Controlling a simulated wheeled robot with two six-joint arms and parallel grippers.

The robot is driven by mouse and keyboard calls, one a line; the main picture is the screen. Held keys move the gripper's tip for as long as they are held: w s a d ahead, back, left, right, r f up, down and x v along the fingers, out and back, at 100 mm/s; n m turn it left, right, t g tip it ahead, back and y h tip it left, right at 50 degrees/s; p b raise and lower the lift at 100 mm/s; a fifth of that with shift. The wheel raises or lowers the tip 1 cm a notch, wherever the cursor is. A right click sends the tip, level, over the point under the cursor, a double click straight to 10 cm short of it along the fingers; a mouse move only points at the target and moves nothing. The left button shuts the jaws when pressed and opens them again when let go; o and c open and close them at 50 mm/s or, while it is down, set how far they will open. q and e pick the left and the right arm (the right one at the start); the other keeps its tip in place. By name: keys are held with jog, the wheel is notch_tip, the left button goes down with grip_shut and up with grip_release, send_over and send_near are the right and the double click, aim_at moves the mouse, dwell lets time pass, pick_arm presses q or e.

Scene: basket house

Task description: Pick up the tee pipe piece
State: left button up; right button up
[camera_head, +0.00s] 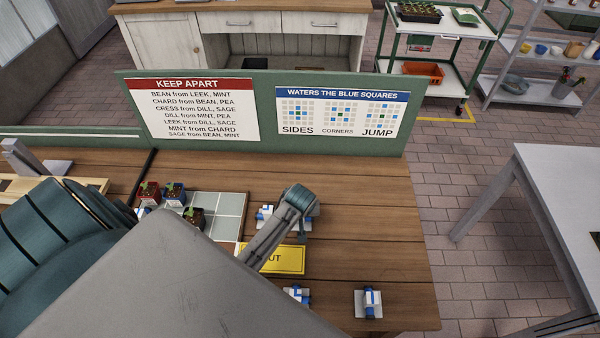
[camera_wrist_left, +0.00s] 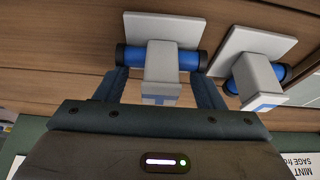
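In the left wrist view, a piece with a blue cylinder (camera_wrist_left: 190,61), dark end caps and a white square stem (camera_wrist_left: 161,75) stands on a white plate (camera_wrist_left: 150,24). My left gripper (camera_wrist_left: 162,84) is open, one finger on each side of the stem, tips near the cylinder's ends. No contact is clear. A similar piece (camera_wrist_left: 256,78) stands close on the right. In the head view my left wrist (camera_head: 297,198) hides most of the near piece; its neighbour (camera_head: 265,214) shows to the left. I cannot tell which is the tee. My right gripper is not in view.
Two more white and blue pieces (camera_head: 297,294) (camera_head: 368,302) stand toward the table's front. A yellow sign (camera_head: 290,259) lies under my arm. A green board (camera_head: 268,110) bounds the back.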

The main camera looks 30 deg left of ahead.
pick_arm(q)
jog(key=c, duration=1.1)
jog(key=shift+c, duration=0.2)
